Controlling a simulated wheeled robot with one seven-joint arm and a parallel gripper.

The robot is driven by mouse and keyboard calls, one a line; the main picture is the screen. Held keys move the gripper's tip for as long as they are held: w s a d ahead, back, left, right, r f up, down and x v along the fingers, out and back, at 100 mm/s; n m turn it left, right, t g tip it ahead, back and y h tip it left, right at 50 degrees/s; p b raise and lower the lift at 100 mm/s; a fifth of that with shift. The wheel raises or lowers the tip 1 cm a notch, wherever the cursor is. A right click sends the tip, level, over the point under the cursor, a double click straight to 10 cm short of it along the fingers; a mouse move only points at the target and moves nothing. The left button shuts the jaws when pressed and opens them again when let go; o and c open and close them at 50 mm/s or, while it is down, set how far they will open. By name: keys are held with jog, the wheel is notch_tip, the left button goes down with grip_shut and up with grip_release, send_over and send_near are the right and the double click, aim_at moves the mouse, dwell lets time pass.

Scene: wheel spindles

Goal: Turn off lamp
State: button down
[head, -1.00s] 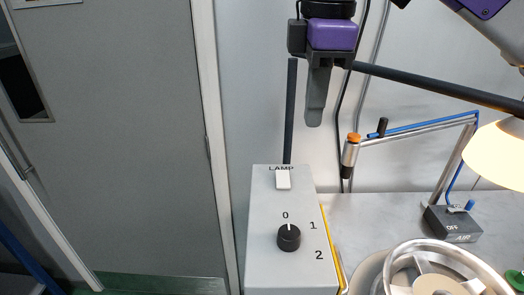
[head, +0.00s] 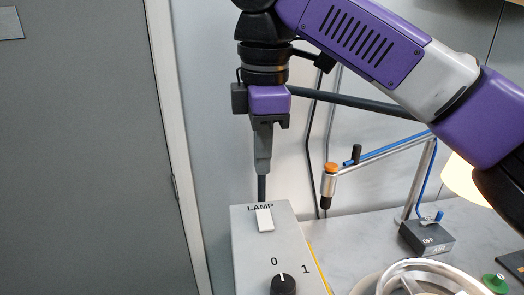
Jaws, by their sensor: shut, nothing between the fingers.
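The white lamp switch (head: 265,219) sits on top of the grey control box (head: 250,262), just under the word LAMP.
A black knob (head: 283,285) marked 0 and 1 is on the box. An air tool (head: 329,186) with an orange cap hangs from a bracket. A dark AIR box (head: 427,237) and a wheel rim (head: 425,272) are on the bench. A grey door (head: 75,150) is at left.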

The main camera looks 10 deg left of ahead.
aim_at(262, 214)
jog(key=f, duration=0.3)
jog(key=f+p, duration=0.1)
jog(key=f, duration=0.2)
jog(key=w+f, duration=0.1)
jog(key=f, duration=0.3)
jog(key=shift+a, duration=0.15)
jog(key=shift+w+f+p, duration=0.1)
jog(key=shift+f+p, duration=0.15)
jog(key=shift+p, duration=0.2)
jog(key=shift+s+d+r+p, duration=0.1)
jog(key=shift+s+r+p, duration=0.1)
jog(key=shift+s, duration=0.2)
jog(key=shift+s+d+r+p, duration=0.1)
jog(key=shift+s+p, duration=0.05)
jog(key=shift+s, duration=0.2)
jog(key=shift+r+p, duration=0.5)
jog(key=shift+p, duration=0.1)
jog(key=r+p, duration=0.1)
jog(key=p, duration=0.1)
jog(key=r+p, duration=0.2)
jog(key=shift+w+a+r, duration=0.15)
jog(key=shift+w+r, duration=0.05)
jog(key=shift+r, duration=0.1)
notch_tip(262, 214, up, 9)
jog(key=w+b, duration=0.1)
jog(key=b, duration=0.1)
jog(key=shift+w+b, duration=0.15)
jog(key=shift+b, duration=0.25)
jog(key=shift+a+r, duration=0.1)
